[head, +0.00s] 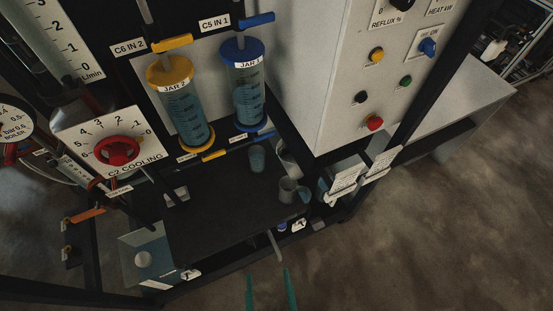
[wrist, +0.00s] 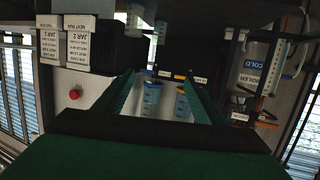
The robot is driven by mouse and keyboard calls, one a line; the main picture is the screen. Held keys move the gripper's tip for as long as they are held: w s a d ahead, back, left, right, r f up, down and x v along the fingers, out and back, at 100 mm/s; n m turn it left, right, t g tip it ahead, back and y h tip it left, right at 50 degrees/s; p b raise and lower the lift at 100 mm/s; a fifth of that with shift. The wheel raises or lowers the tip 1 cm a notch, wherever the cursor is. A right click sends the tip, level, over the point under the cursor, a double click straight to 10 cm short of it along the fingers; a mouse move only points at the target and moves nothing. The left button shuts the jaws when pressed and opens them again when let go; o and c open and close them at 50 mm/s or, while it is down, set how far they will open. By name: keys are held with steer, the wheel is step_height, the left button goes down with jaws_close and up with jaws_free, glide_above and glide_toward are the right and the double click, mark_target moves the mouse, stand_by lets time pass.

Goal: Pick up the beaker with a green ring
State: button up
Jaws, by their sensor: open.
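No green ring can be made out on any beaker, so I cannot tell which one is the task's. On the dark shelf (head: 215,215) in the head view stand a bluish cup-like vessel (head: 257,158), a grey beaker (head: 288,189) and a pale tilted-looking vessel (head: 287,157) behind it. A small pale cup (head: 176,194) is at the shelf's left. My gripper (head: 268,274) shows two green fingertips at the bottom, apart from the shelf and in front of its edge. In the wrist view my gripper (wrist: 160,77) is open, with nothing held between the fingers.
Jar 1 (head: 249,88) and jar 2 (head: 181,103) hang above the shelf. A control cabinet (head: 345,90) with knobs stands at the right. White label cards (head: 346,178) stand near the shelf's right end. A dark frame post borders the cabinet. The floor (head: 430,240) is clear.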

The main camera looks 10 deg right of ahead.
steer(key=shift+g, duration=0.6)
steer(key=f+x, duration=0.1)
steer(key=x, duration=0.8)
steer(key=s+f+x, duration=0.1)
steer(key=x, duration=0.9)
steer(key=f+x, duration=0.1)
steer(key=x, duration=0.8)
steer(key=shift+a+f, duration=0.1)
steer(key=shift+f, duration=0.35)
steer(key=m+h, duration=0.1)
glide_toward(258, 155)
steer(key=shift+g, duration=0.3)
steer(key=x, duration=0.7)
steer(key=shift+w+a, duration=0.1)
steer(key=shift+a, duration=0.05)
steer(key=shift+c, duration=0.7)
steer(key=c, duration=1.3)
steer(key=shift+o, duration=0.2)
steer(key=shift+r, duration=0.1)
